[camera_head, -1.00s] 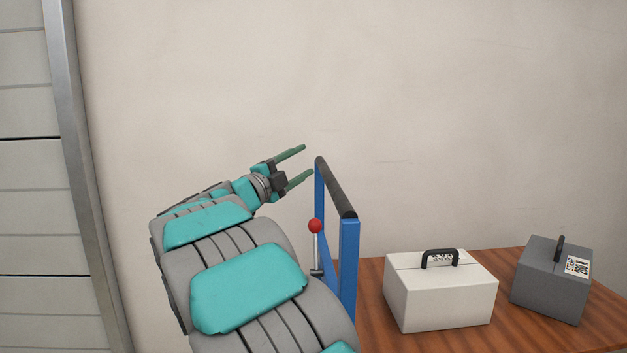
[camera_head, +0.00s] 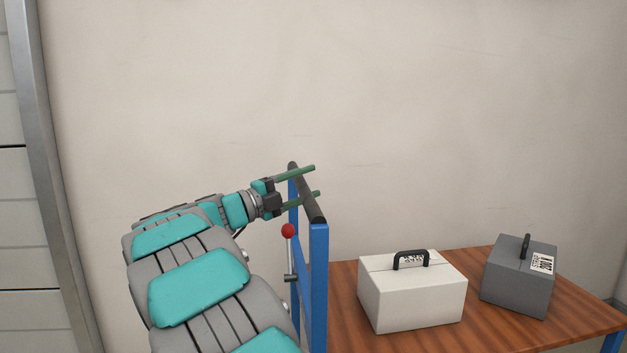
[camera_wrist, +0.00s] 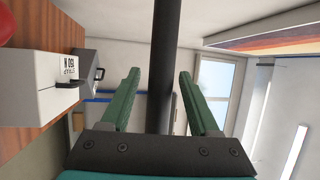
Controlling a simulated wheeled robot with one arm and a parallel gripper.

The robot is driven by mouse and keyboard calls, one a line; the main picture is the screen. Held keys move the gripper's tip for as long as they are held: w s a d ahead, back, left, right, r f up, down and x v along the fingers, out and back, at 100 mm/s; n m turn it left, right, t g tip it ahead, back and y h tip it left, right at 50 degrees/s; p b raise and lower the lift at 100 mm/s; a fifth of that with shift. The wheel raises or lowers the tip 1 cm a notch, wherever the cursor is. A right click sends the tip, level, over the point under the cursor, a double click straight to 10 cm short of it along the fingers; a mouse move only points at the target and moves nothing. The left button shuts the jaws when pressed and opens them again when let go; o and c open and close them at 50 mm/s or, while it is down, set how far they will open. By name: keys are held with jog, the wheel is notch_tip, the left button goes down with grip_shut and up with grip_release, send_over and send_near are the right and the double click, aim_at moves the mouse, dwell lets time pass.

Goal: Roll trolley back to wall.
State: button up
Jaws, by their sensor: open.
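The trolley has a wooden deck (camera_head: 400,340) and a blue upright frame (camera_head: 318,290) topped by a dark push bar (camera_head: 308,196). My gripper (camera_head: 318,180) is open at the far part of the bar, its two green fingers above and below it. In the wrist view the bar (camera_wrist: 163,65) runs between the open fingers (camera_wrist: 160,100), with gaps on both sides. A lever with a red knob (camera_head: 288,231) stands beside the frame, below my gripper. A white case (camera_head: 412,297) and a grey case (camera_head: 517,280), both with black handles, sit on the deck.
A plain pale wall (camera_head: 420,110) stands behind the trolley. A grey slatted door or shutter (camera_head: 12,220) with a metal post (camera_head: 50,200) is at the left. A window (camera_wrist: 218,85) shows in the wrist view.

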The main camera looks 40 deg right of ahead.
jog(key=shift+x, duration=1.1)
jog(key=shift+c, duration=0.4)
grip_shut()
